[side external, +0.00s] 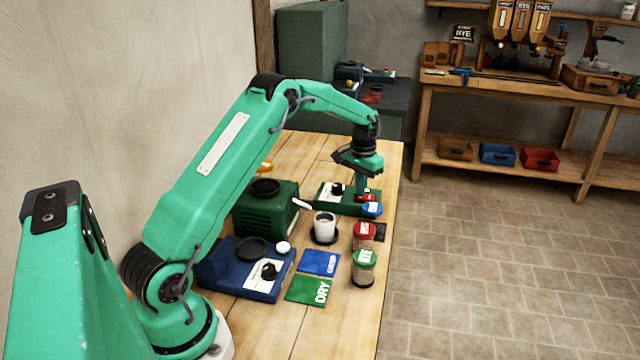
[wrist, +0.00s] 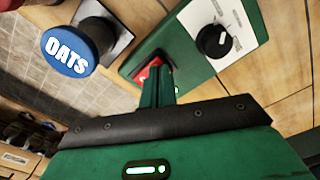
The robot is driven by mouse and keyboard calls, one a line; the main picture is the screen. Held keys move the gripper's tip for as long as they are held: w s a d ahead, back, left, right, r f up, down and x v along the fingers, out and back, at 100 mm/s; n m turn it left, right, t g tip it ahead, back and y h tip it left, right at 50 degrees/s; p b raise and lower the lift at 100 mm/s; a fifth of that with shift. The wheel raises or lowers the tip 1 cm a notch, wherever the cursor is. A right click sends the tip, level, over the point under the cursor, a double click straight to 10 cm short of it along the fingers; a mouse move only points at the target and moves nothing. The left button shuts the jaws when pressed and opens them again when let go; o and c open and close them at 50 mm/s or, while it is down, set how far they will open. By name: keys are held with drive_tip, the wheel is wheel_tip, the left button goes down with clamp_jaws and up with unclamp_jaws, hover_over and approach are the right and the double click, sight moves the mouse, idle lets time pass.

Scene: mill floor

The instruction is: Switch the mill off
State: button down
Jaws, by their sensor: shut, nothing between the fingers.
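A green unit (side external: 328,203) with a white dial panel stands at the far end of the bench; it also shows in the wrist view (wrist: 188,58). Its black knob (side external: 337,188) with a white mark is at the upper right of the wrist view (wrist: 213,41). A red switch (side external: 367,198) sits at its right end; in the wrist view the red switch (wrist: 144,74) is partly hidden by my fingers. My gripper (side external: 361,187) is shut and empty, pointing down at the red switch; its fingertips (wrist: 156,68) look touching or very close. I cannot tell the switch's position.
An OATS jar (wrist: 70,50) with a blue lid (side external: 372,209) stands close beside the fingers. Red-lidded (side external: 364,230) and green-lidded (side external: 363,257) jars line the bench edge. A white cup (side external: 325,224), a green machine (side external: 262,215) and a blue unit (side external: 228,270) stand nearer my base.

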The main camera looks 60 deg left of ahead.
idle(0.4)
drive_tip(key=shift+r, duration=3.45)
